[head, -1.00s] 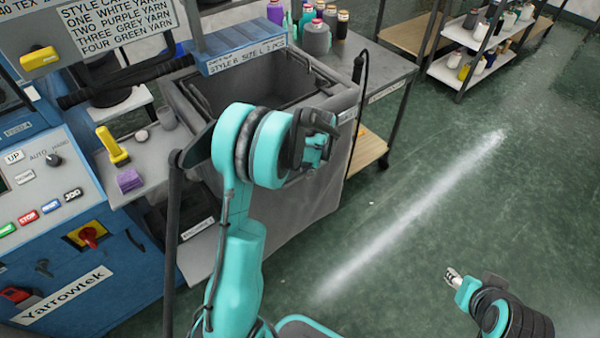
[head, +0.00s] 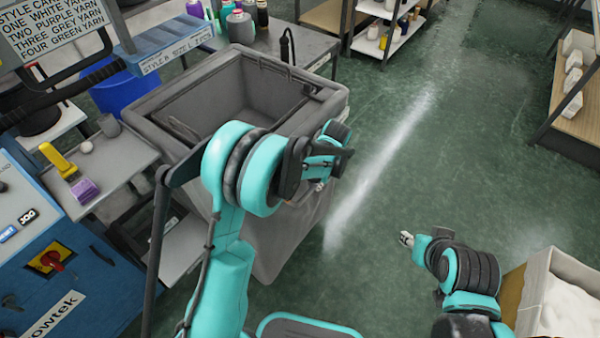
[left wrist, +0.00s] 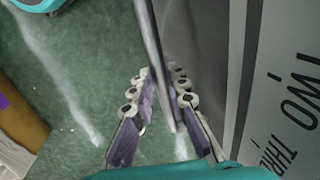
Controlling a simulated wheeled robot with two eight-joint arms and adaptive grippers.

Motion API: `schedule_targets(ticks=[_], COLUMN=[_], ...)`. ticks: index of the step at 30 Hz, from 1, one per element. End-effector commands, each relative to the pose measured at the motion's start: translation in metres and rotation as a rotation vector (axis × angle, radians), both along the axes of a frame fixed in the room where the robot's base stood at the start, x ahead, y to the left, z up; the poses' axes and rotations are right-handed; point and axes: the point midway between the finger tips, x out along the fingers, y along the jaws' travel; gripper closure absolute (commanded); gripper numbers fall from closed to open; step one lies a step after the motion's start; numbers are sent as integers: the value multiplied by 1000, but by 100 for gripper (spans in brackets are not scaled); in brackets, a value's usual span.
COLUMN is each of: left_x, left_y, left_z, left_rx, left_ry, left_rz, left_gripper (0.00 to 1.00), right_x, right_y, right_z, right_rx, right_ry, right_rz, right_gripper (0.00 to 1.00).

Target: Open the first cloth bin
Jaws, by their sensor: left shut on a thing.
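The grey cloth bin (head: 290,235) stands open at the top in the head view, in front of the side table. Its dark rim has metal rods, and its inside looks empty where I can see. My left gripper (head: 330,160) is at the bin's right side. In the left wrist view its padded fingers (left wrist: 163,100) are closed around a grey bar (left wrist: 152,40) beside a grey surface. Whether this bar belongs to the bin is hidden in the head view. My right gripper (head: 406,239) is over open floor, away from the bin, too small to read.
The blue machine (head: 80,270) with a red knob is at the left. A box of white material (head: 570,310) is at the lower right, and a wooden shelf (head: 575,95) at the upper right. Green floor between is clear.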

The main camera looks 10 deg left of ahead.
Motion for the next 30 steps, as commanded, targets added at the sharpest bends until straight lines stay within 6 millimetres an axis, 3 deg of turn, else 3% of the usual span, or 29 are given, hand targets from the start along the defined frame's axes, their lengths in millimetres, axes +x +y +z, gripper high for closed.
schedule_targets(ticks=[3,9,22,23,25,30], left_x=[-7,-13,-14,-14,-14,-13], left_y=[-17,-30,-33,-33,-33,-33], left_z=[0,0,0,0,0,0], left_rx=[-2,-1,-1,-1,-1,0], left_ry=[1,1,0,0,-1,-1], left_rz=[-4,-2,0,0,0,0], left_gripper=[100,100,100,83,64,64], right_x=[0,0,0,0,0,0], right_y=[0,0,0,0,0,0], right_z=[0,0,0,0,0,0], right_rx=[0,0,0,0,0,0], right_ry=[0,0,0,0,0,0], right_rz=[0,0,0,0,0,0], right_gripper=[60,60,60,60,60,60])
